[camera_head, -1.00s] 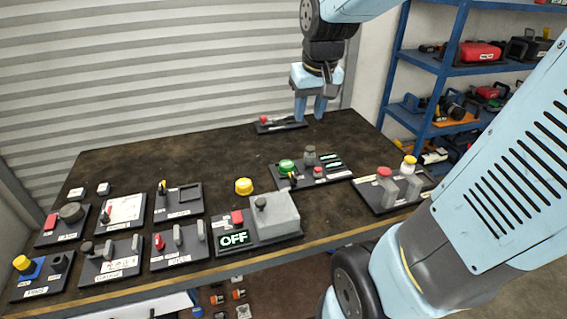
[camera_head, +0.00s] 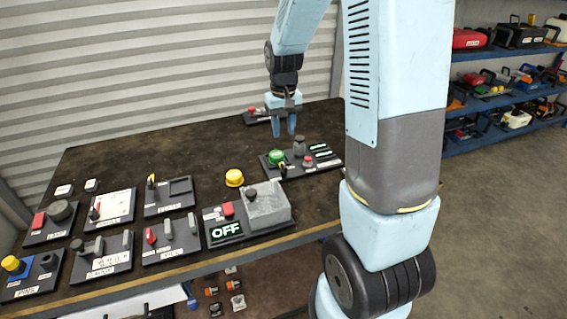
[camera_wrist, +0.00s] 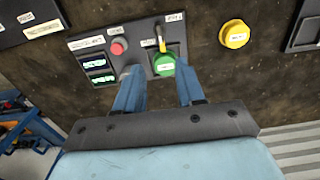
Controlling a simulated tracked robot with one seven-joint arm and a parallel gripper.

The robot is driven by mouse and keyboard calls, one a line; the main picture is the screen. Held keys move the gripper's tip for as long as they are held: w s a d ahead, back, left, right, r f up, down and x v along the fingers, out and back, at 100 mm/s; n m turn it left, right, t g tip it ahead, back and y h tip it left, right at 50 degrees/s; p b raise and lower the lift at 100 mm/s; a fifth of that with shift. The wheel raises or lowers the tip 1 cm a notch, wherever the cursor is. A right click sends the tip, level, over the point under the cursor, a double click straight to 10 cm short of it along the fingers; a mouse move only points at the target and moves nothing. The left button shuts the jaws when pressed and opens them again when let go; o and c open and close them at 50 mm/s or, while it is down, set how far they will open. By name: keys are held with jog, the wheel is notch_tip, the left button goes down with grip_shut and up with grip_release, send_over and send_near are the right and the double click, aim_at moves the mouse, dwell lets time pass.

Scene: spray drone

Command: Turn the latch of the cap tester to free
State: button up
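The panel I take to be the cap tester (camera_head: 270,170) lies on the table, right of the middle. It bears a round green cap (camera_head: 277,157), a yellow latch lever (camera_head: 283,170), a red button (camera_head: 307,161), a grey knob (camera_head: 299,148) and two lit displays (camera_head: 322,151). In the wrist view, the yellow latch (camera_wrist: 161,38) stands beyond the green cap (camera_wrist: 163,66). My gripper (camera_head: 284,130) is open and empty above the panel. In the wrist view, my fingers (camera_wrist: 158,80) are apart, with the cap beyond their gap. The left finger hides part of the panel.
A loose yellow cap (camera_head: 234,178) sits left of the panel. A grey box with an OFF display (camera_head: 226,231) stands in front of it. Several other panels fill the left. Another small panel (camera_head: 256,119) lies behind my gripper. Shelves (camera_head: 500,100) stand at the right.

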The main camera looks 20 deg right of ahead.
aim_at(284, 164)
notch_tip(284, 164, down, 14)
jog(key=shift+r, duration=0.25)
dwell(0.3)
jog(key=shift+c, duration=0.4)
grip_shut()
